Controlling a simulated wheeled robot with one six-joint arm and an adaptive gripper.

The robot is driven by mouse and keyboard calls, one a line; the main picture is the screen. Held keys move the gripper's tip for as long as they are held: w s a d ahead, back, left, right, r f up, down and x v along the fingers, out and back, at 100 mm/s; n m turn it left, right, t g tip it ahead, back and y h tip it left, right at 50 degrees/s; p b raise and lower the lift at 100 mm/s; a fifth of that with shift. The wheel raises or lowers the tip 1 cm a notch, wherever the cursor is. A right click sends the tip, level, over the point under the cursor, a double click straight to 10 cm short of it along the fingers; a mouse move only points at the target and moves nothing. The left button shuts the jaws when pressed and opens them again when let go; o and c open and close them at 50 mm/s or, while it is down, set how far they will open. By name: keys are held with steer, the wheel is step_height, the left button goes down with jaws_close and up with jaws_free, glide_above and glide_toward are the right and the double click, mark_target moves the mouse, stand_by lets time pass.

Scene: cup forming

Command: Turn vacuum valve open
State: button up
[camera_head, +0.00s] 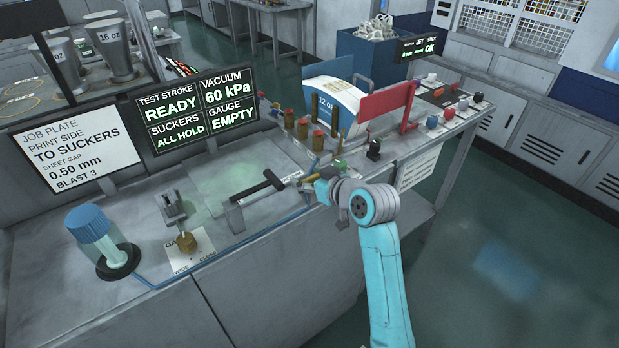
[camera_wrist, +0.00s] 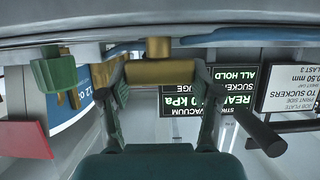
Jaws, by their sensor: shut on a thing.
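My gripper (camera_head: 313,186) is at the front edge of the bench, right of a black-handled lever (camera_head: 262,188). In the wrist view, my gripper (camera_wrist: 165,84) has its two fingers on either end of a brass T-shaped piece (camera_wrist: 160,72), which appears to be the vacuum valve's handle. It is shut on this piece. In the head view the valve is mostly hidden by my gripper, and its turn angle cannot be told. The display (camera_head: 196,105) reads READY, vacuum 60 kPa, suckers ALL HOLD, gauge EMPTY.
A green knob (camera_wrist: 58,82) is close beside my gripper in the wrist view.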

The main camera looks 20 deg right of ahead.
stand_by(0.3)
steer(key=o, duration=1.2)
steer(key=shift+c, duration=0.2)
steer(key=v, duration=1.2)
steer(key=shift+s+a+f, duration=0.1)
steer(key=shift+a, duration=0.05)
